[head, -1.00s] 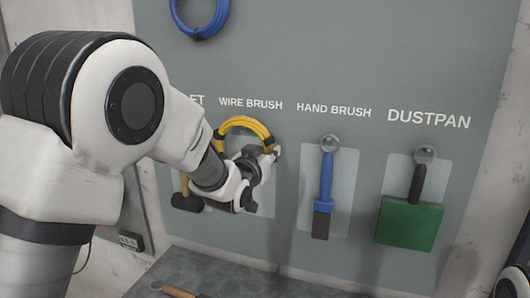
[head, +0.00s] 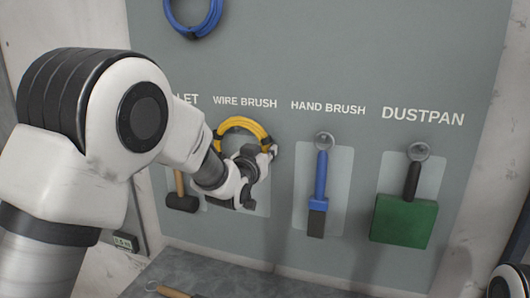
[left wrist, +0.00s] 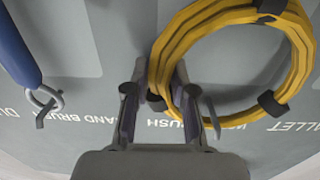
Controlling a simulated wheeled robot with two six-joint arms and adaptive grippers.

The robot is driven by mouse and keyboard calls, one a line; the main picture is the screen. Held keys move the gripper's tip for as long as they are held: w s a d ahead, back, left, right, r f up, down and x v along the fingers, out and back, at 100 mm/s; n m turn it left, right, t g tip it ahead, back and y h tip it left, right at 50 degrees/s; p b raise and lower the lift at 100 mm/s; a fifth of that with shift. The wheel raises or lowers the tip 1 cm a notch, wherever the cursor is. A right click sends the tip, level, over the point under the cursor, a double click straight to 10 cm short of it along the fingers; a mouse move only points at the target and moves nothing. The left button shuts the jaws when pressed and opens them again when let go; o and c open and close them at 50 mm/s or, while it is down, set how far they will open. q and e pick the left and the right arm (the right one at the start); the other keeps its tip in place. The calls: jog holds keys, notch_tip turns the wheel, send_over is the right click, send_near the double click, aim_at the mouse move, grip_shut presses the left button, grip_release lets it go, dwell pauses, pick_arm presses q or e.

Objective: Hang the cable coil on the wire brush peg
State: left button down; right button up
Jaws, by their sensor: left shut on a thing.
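The yellow cable coil (head: 244,127) is against the grey board under the WIRE BRUSH label. Only its upper arc shows in the head view, since my gripper covers the rest. My left gripper (head: 260,163) is at the coil's lower right, shut on it. In the left wrist view the coil (left wrist: 297,42) is a near-full ring with dark bands, and one side of it lies between my fingers (left wrist: 160,82). My right gripper is not in view.
To the right hang a blue hand brush (head: 320,180) and a green dustpan (head: 404,219). A mallet (head: 182,202) hangs to the left, partly behind my arm. A blue coil (head: 194,22) hangs above. A grey tabletop (head: 200,272) lies below with a wooden-handled tool (head: 172,291).

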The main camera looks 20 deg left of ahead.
pick_arm(q)
jog(key=c, duration=0.9)
grip_release()
jog(key=shift+r, duration=0.1)
jog(key=shift+s, duration=0.1)
jog(key=s, duration=1.2)
jog(key=s+a+f+g+b, duration=0.1)
jog(key=s+f+g, duration=0.2)
jog(key=f, duration=0.9)
jog(key=s+a+f+g+b, duration=0.1)
jog(key=s+f+g, duration=0.2)
jog(key=f, duration=0.9)
jog(key=s+a+f+g+y+b, duration=0.1)
jog(key=s+f+g, duration=0.1)
jog(key=f, duration=1)
jog(key=shift+s+a+f+n+g, duration=0.3)
jog(key=shift+s+f+n+g, duration=0.1)
jog(key=shift+s, duration=0.1)
jog(key=s+f+g+b, duration=0.1)
jog(key=s+f+g, duration=0.2)
jog(key=s+f, duration=0.4)
jog(key=s+a+f+g+b, duration=0.1)
jog(key=s+f+g, duration=0.2)
jog(key=s+f, duration=0.4)
jog(key=s+f+g+b, duration=0.1)
jog(key=s+f+g, duration=0.2)
jog(key=s+f, duration=0.4)
jog(key=shift+s+a, duration=0.2)
jog(key=shift+s, duration=2.75)
